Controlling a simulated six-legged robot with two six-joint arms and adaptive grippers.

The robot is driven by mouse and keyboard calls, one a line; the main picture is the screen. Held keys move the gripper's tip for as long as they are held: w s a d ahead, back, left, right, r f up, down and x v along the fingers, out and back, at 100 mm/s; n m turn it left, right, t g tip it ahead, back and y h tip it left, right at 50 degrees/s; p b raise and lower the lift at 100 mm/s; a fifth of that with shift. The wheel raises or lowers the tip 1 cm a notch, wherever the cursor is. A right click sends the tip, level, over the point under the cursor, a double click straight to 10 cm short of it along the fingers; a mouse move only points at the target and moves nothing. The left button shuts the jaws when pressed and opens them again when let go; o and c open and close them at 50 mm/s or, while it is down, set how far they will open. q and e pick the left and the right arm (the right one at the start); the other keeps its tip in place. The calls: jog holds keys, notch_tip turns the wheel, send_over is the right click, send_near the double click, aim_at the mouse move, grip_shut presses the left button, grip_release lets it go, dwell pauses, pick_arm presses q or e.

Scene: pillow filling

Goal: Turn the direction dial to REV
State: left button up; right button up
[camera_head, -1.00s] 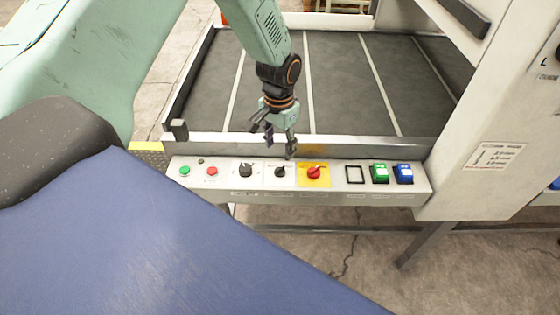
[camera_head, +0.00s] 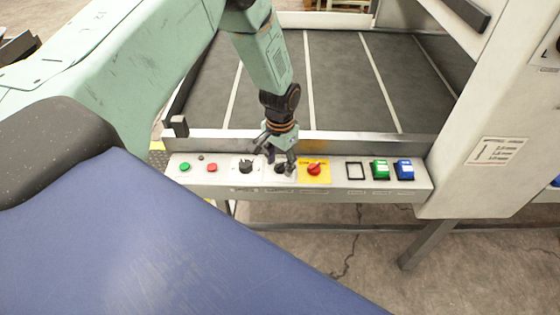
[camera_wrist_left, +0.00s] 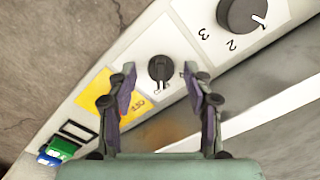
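The direction dial appears to be the small black dial (camera_head: 280,168) on a white plate in the middle of the grey control panel (camera_head: 335,184). In the left wrist view the dial (camera_wrist_left: 160,69) shows a black ridged knob; its lettering is not readable. My left gripper (camera_head: 279,157) is just over this dial and partly covers it in the head view. In the left wrist view its two fingers (camera_wrist_left: 158,82) are apart, one on either side of the dial in the picture. I cannot tell whether they touch it. My right gripper is not in view.
A larger black numbered dial (camera_head: 246,167) is left of it. A red rotary switch on a yellow plate (camera_head: 325,175) is right of it. Green (camera_head: 185,167) and red (camera_head: 212,168) buttons, and green (camera_head: 380,171) and blue (camera_head: 404,171) switches, sit farther out. A metal rail (camera_head: 360,145) runs behind.

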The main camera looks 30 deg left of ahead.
pick_arm(q)
jog(key=shift+a+f, duration=0.1)
jog(key=c, duration=0.7)
grip_shut()
